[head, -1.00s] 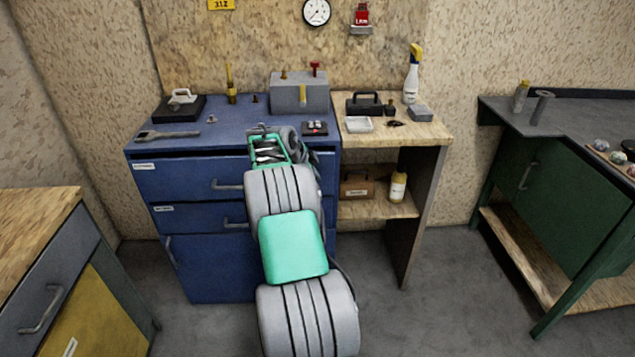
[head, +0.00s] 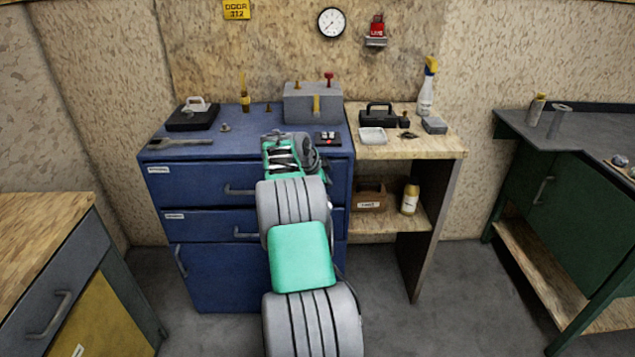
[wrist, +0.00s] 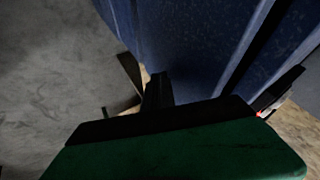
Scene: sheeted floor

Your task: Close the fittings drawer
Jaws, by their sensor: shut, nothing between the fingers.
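The blue cabinet (head: 215,262) stands ahead of me, with a top drawer (head: 200,185) and a second drawer (head: 205,222) below it, each with a bar handle and a small white label. The labels are too small to read, so I cannot tell which is the fittings drawer. A dark line runs along the top drawer's upper edge; any opening is slight. My arm covers the right part of the drawer fronts. My gripper is shut and empty; its dark fingers (wrist: 158,90) show in the wrist view beside blue cabinet surfaces. Contact cannot be told.
A wrench (head: 180,143), a black case (head: 193,118) and a grey box (head: 313,104) sit on the cabinet top. A wooden shelf unit (head: 440,148) adjoins on the right. A wood-topped cabinet (head: 35,235) stands at left, a green bench (head: 545,190) at right. Grey floor lies between.

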